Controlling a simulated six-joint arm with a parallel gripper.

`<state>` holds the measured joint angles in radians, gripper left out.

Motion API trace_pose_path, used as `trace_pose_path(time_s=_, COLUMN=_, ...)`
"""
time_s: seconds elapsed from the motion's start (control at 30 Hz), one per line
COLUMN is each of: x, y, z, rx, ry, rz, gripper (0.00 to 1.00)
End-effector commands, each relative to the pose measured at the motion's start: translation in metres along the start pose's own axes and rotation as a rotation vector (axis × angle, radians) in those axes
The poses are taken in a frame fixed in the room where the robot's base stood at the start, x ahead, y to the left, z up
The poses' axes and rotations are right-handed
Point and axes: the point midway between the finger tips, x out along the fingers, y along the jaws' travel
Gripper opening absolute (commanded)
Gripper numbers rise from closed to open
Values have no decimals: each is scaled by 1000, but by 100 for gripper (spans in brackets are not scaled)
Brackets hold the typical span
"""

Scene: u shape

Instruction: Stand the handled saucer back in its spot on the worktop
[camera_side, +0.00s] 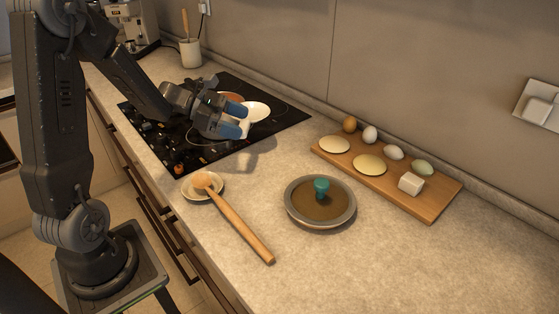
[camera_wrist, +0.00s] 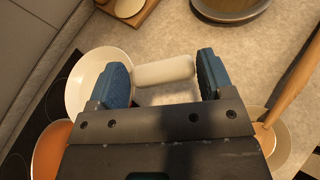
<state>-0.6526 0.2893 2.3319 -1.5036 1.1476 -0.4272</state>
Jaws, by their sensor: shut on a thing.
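My gripper (camera_side: 236,121) is above the near right part of the black hob. Its blue fingers are shut on a white, rounded piece (camera_wrist: 165,72), which I take to be part of the handled saucer. It lies between the fingertips in the wrist view, with a pale area below it; the gripper body hides the rest. In the side view a little white (camera_side: 244,127) shows between the fingers. A round white dish (camera_side: 258,111) is just behind the gripper, and at left in the wrist view (camera_wrist: 88,80). I cannot tell whether it joins the held piece.
A small saucer (camera_side: 216,192) with a long wooden utensil (camera_side: 240,226) lies on the worktop. A grey-rimmed brown dish (camera_side: 291,208) holds a teal object (camera_side: 321,188). A wooden board (camera_side: 428,208) bears eggs and pale rounds. An orange-brown dish (camera_wrist: 50,150) is on the hob.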

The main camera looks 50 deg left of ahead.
Motion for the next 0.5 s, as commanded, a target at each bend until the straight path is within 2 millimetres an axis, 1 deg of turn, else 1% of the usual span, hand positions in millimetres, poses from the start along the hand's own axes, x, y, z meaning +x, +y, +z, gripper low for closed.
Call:
trace_pose_path(time_s=0.03, x=13, y=-5, z=-1, rx=-2, ry=0, rz=-10, gripper=22)
trace_pose_path(time_s=0.1, x=31, y=-10, z=-3, rx=-2, ry=-1, rz=-11, gripper=22)
trace_pose_path(time_s=0.3, x=80, y=-21, z=-10, rx=-2, ry=0, rz=-8, gripper=22)
trace_pose_path(time_s=0.4, x=99, y=-25, z=-12, rx=-1, ry=1, rz=-5, gripper=22)
trace_pose_path(time_s=0.5, x=110, y=-27, z=-13, rx=0, ry=1, rz=-2, gripper=22)
